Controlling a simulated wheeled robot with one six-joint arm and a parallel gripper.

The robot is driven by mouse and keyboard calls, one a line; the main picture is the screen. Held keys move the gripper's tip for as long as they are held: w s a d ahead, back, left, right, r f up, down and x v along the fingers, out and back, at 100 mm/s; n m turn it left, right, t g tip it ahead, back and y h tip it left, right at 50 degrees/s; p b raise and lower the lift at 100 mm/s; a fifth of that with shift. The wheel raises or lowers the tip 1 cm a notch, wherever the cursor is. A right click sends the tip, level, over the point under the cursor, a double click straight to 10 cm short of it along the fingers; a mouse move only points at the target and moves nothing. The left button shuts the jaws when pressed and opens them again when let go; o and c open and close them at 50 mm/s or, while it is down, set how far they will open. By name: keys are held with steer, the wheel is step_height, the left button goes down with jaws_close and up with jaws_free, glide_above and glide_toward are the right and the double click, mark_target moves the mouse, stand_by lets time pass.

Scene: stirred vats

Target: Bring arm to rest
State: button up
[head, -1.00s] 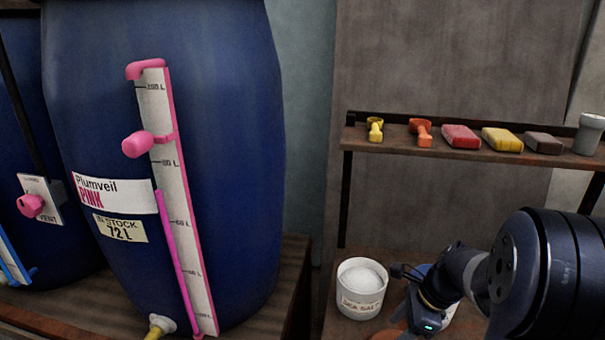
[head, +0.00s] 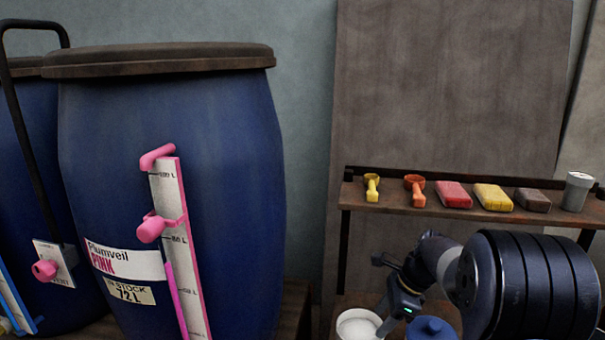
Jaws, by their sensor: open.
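My arm comes in from the right edge, bent, with its dark blue ringed link nearest the camera. My gripper (head: 392,322) is at the arm's far end, low in the view, pointing down between a white tub and a blue lid. Its jaws are open; the fingertips are partly cut off by the bottom edge. I see nothing held.
The white tub (head: 357,325) of white grains and the blue lid (head: 431,329) are close to my gripper. Behind, a shelf (head: 400,205) holds yellow (head: 372,188) and orange (head: 414,190) scoops, several blocks and a grey canister (head: 577,192). The Plumveil vat (head: 225,130) stands left.

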steer(key=w+a+r+p, duration=0.3)
steer(key=w+r+p, duration=0.1)
steer(key=w+p, duration=0.15)
step_height(320, 180, down, 10)
steer(key=shift+w+r, duration=0.2)
steer(key=shift+w, duration=0.15)
stand_by(0.3)
